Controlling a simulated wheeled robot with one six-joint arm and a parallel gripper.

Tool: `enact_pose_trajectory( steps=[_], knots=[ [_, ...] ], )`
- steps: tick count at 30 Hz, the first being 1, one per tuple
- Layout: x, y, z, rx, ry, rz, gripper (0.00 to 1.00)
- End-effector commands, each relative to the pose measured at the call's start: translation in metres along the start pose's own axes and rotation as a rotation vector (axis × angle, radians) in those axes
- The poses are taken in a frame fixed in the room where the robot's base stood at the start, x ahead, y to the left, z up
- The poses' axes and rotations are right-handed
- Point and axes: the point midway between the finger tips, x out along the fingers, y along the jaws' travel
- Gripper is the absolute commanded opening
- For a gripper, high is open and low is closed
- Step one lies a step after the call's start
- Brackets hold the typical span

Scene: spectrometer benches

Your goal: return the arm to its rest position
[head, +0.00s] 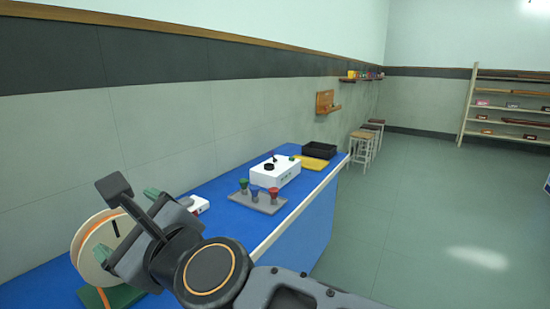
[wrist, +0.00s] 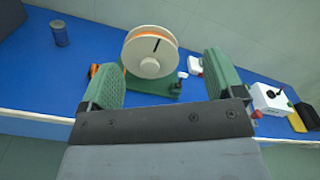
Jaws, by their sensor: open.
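My gripper (wrist: 168,88) shows in the wrist view with its two green-padded fingers wide apart and nothing between them. In the head view my arm reaches from the bottom edge to the left, and the gripper (head: 138,222) is at the left over the near end of the blue bench (head: 232,212). Beyond the fingers in the wrist view is a cream and orange wheel on a green base (wrist: 150,55). The same wheel (head: 88,248) is partly hidden behind the gripper in the head view.
On the bench stand a grey rack (head: 258,203) with coloured knobs, a white box (head: 275,171), a yellow tray (head: 311,162) and a black tray (head: 319,150). A blue-grey cup (wrist: 59,34) stands left of the wheel. Stools (head: 361,146) stand beyond; the floor (head: 430,210) at right is clear.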

Motion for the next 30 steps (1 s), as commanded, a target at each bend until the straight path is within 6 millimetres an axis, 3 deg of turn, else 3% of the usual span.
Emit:
enact_pose_trajectory(
  steps=[1,5,8,12,16,21,24,27,30],
  knots=[
    [-0.003,-0.015,-0.008,-0.111,0.031,0.002,0.87],
    [-0.016,-0.043,-0.046,-0.477,0.14,0.068,0.87],
    [-0.042,-0.069,-0.094,-0.829,0.279,0.201,0.87],
    [-0.108,-0.094,-0.17,-1.25,0.475,0.543,0.87],
    [-0.173,-0.102,-0.217,-1.444,0.566,0.878,0.87],
    [-0.24,-0.1,-0.247,-1.526,0.582,1.218,0.87],
    [-0.264,-0.098,-0.255,-1.534,0.57,1.338,0.87],
    [-0.277,-0.096,-0.259,-1.535,0.559,1.401,0.87],
    [-0.277,-0.096,-0.259,-1.535,0.559,1.401,0.87]
  ],
)
